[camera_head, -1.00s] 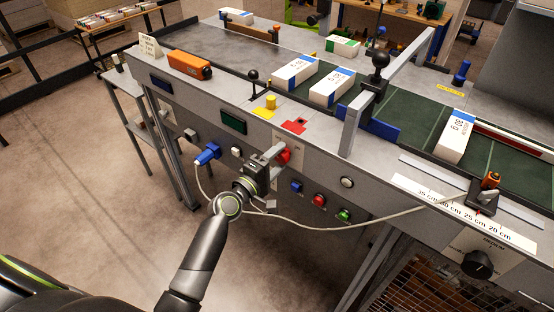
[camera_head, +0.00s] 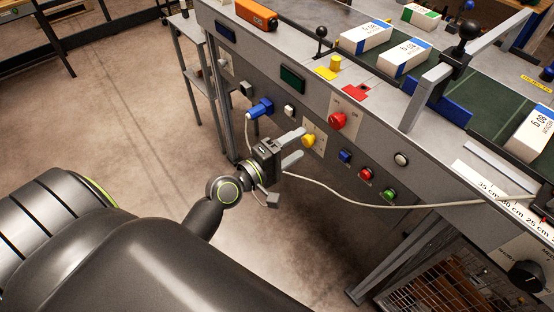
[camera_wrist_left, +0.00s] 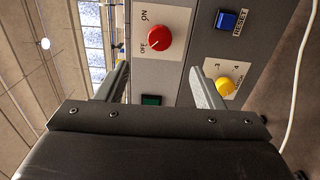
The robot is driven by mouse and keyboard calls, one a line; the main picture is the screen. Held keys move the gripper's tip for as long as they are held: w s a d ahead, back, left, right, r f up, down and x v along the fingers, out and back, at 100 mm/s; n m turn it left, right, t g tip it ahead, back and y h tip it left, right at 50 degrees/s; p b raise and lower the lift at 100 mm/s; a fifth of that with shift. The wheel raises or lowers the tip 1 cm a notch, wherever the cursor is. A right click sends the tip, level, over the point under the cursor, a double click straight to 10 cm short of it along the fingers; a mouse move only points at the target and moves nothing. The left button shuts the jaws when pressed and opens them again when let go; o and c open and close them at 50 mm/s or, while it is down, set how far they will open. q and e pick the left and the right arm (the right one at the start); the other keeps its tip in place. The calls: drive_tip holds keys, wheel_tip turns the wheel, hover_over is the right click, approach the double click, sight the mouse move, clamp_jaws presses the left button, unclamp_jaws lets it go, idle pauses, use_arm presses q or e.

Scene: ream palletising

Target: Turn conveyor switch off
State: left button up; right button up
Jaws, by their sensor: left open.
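The conveyor switch, a round red knob (camera_head: 337,121) on a white plate, sits on the grey front panel. In the left wrist view the red knob (camera_wrist_left: 154,42) shows beside the words ON and OFF; a small mark on it appears to lie towards OFF. My left gripper (camera_head: 293,149) is open and empty, in front of the panel, below and left of the red knob. The fingertips (camera_wrist_left: 160,72) are clear of the red knob. A yellow knob (camera_head: 308,140) is close beyond the fingers; it also shows near one finger in the wrist view (camera_wrist_left: 225,86). My right gripper is not in view.
A blue plug (camera_head: 259,109) and its pale cable (camera_head: 400,206) hang along the panel, the cable passing below my gripper. Blue (camera_head: 345,156), red (camera_head: 365,174) and green (camera_head: 390,195) buttons sit to the right. Floor to the left is free.

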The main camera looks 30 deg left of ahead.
use_arm(q)
drive_tip(key=b+v, duration=0.1)
drive_tip(key=v, duration=0.4)
drive_tip(key=shift+s, duration=0.1)
idle(0.3)
drive_tip(key=s+a+f+m+g+y, duration=0.2)
drive_tip(key=a+f+g, duration=0.1)
drive_tip(key=f, duration=0.9)
drive_tip(key=s+a+f+m+g+y, duration=0.1)
drive_tip(key=s+a+f+g+y, duration=0.15)
drive_tip(key=f, duration=0.85)
drive_tip(key=s+a+f+m+g+y, duration=0.2)
drive_tip(key=s+a+f, duration=0.1)
drive_tip(key=f, duration=0.9)
drive_tip(key=s+d+f+m+g, duration=0.1)
drive_tip(key=s+f+m+g, duration=0.3)
drive_tip(key=s+f, duration=0.5)
drive_tip(key=s+f+m+g, duration=0.4)
drive_tip(key=s+f, duration=0.6)
drive_tip(key=s, duration=0.8)
drive_tip(key=shift+s+d+m+y, duration=0.2)
drive_tip(key=shift+d+m+y, duration=0.15)
drive_tip(key=shift+m, duration=0.05)
